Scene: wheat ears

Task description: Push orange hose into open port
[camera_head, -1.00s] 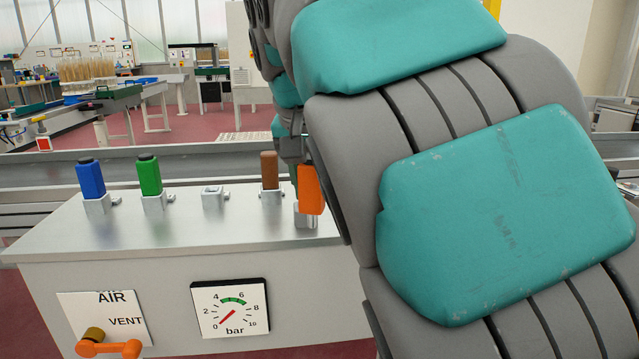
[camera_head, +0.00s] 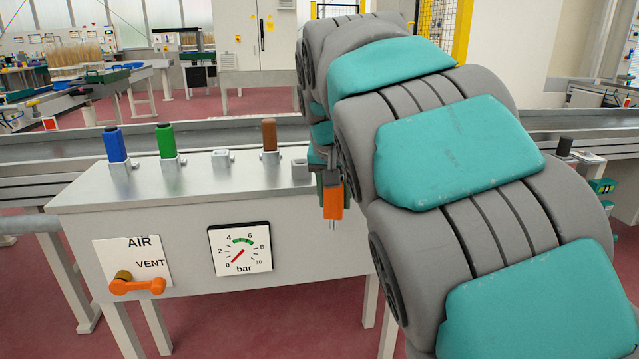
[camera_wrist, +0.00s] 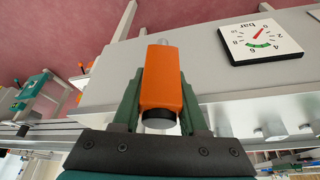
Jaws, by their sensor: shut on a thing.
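The orange hose (camera_head: 333,203) is upright, with its bare metal tip pointing down, in front of the bench's right end. My gripper (camera_wrist: 161,78) is shut on the hose, with a green finger on each side; the orange body (camera_wrist: 161,85) and its black end show in the wrist view. Two ports on the bench top hold no hose: a middle one (camera_head: 221,157) between green and brown, and a right one (camera_head: 300,169) just left of my gripper. The hose is apart from both. My arm hides part of the bench's right end.
The blue hose (camera_head: 115,145), green hose (camera_head: 166,140) and brown hose (camera_head: 269,135) stand in other ports. The bench front carries a gauge (camera_head: 240,249) reading near zero and an orange vent lever (camera_head: 137,286). A rail (camera_head: 60,150) runs behind. Bench top in front of the ports is clear.

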